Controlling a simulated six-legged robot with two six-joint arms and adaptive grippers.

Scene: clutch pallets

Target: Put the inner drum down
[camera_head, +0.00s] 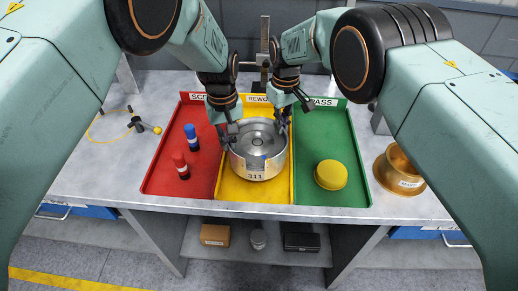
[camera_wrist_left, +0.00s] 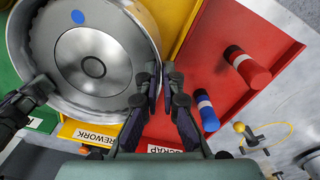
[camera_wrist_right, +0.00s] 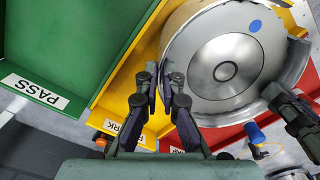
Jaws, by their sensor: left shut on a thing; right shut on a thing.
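The inner drum (camera_head: 258,168) is a silver, open-topped cylinder marked 311, with a blue dot inside. It is upright over the yellow REWORK section (camera_head: 255,191); I cannot tell whether its base touches the tray. My left gripper (camera_head: 231,138) is shut on the left side of its rim, and my right gripper (camera_head: 283,122) is shut on the right far side. The drum's inside also shows in the left wrist view (camera_wrist_left: 112,75) and the right wrist view (camera_wrist_right: 205,60). Each wrist view shows the other gripper at the drum's opposite side.
The red SCRAP section (camera_head: 165,170) holds a red-capped marker (camera_head: 181,165) and a blue-capped one (camera_head: 192,137). The green PASS section (camera_head: 325,130) holds a yellow round piece (camera_head: 331,174).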

